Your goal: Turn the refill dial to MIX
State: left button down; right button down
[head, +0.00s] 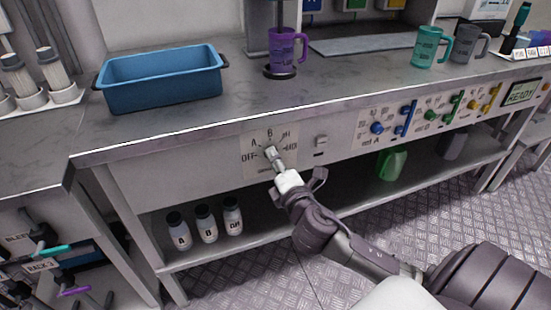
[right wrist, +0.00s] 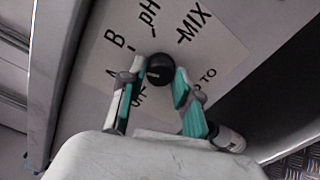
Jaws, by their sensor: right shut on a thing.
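The refill dial (right wrist: 160,69) is a round black knob on a pale plate on the bench front. The plate reads OFF, A, B, pH and MIX around the knob, with MIX at the upper right in the right wrist view. My right gripper (right wrist: 153,84) has a teal-lined finger on each side of the knob and is shut on it. In the head view, my right gripper (head: 273,157) reaches the dial plate (head: 252,165) from below and covers most of the knob. I cannot tell which label the knob points to. My left gripper is not in view.
A blue bin (head: 162,82) and a purple mug (head: 289,48) stand on the bench above. A small switch (head: 321,143) and a panel of coloured valves (head: 430,112) lie right of the dial. Labelled bottles (head: 206,223) and a green jug (head: 391,163) stand on the lower shelf.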

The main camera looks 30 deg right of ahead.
pick_arm(q)
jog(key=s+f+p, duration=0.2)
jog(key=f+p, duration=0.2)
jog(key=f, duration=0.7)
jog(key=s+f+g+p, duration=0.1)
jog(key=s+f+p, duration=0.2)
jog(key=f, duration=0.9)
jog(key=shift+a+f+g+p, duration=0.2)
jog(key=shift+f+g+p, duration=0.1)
jog(key=shift+p, duration=0.7)
pick_arm(e)
jog(key=shift+m, duration=9.3)
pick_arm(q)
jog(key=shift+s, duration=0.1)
pick_arm(e)
jog(key=c, duration=0.8)
grip_release()
